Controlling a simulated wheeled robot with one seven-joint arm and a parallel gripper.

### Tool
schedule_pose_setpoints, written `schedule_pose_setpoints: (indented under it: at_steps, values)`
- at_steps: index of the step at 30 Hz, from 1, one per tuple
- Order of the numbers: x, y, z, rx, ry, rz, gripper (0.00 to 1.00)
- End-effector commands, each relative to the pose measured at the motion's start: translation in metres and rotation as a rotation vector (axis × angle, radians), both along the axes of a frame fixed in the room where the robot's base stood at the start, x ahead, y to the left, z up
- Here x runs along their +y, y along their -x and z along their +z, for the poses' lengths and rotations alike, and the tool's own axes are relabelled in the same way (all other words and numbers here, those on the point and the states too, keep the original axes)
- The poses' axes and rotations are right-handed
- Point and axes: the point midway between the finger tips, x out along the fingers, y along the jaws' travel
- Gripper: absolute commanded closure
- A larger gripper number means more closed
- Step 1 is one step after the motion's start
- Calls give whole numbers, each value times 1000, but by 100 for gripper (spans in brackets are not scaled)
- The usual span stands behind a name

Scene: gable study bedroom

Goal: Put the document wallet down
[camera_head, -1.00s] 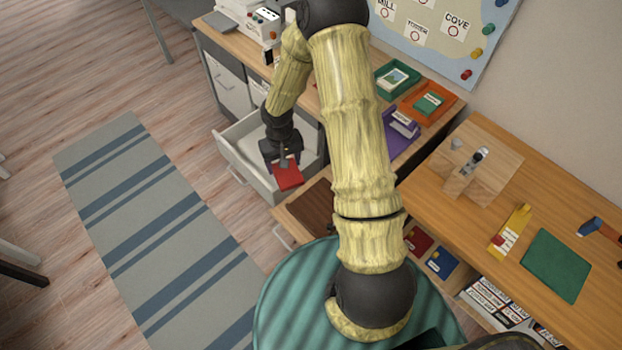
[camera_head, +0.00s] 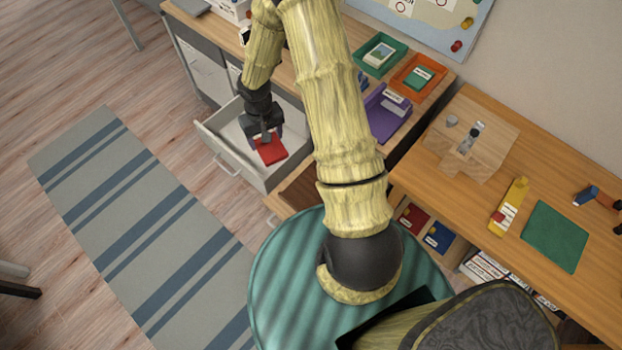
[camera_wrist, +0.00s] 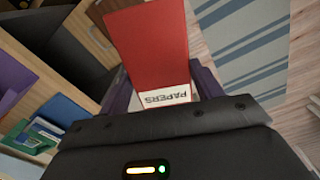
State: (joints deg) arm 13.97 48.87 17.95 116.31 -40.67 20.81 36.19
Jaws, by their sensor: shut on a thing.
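The document wallet (camera_head: 270,151) is red. In the wrist view the wallet (camera_wrist: 149,45) has a white label reading "PAPERS" at its near end. My gripper (camera_head: 264,138) is shut on that labelled end; in the wrist view the fingers (camera_wrist: 165,92) stand on both sides of it. In the head view the wallet is over the open white drawer (camera_head: 222,140), near its right part. I cannot tell whether it touches the drawer floor.
Green (camera_head: 401,46), orange (camera_head: 436,88) and purple (camera_head: 402,128) trays sit on the cabinet top. A wooden desk (camera_head: 480,190) at right holds a yellow stapler-like item (camera_head: 512,205) and a green mat (camera_head: 554,237). A striped rug (camera_head: 130,200) covers the floor at left.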

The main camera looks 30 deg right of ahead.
Motion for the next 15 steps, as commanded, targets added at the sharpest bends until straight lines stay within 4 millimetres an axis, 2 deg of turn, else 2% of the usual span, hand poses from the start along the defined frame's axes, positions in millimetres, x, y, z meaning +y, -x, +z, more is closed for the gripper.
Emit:
schedule_pose_setpoints:
  at_steps: [1,15]
  values:
    - [-3,0,-15,2,0,5,65]
    - [-45,5,-133,9,-10,116,65]
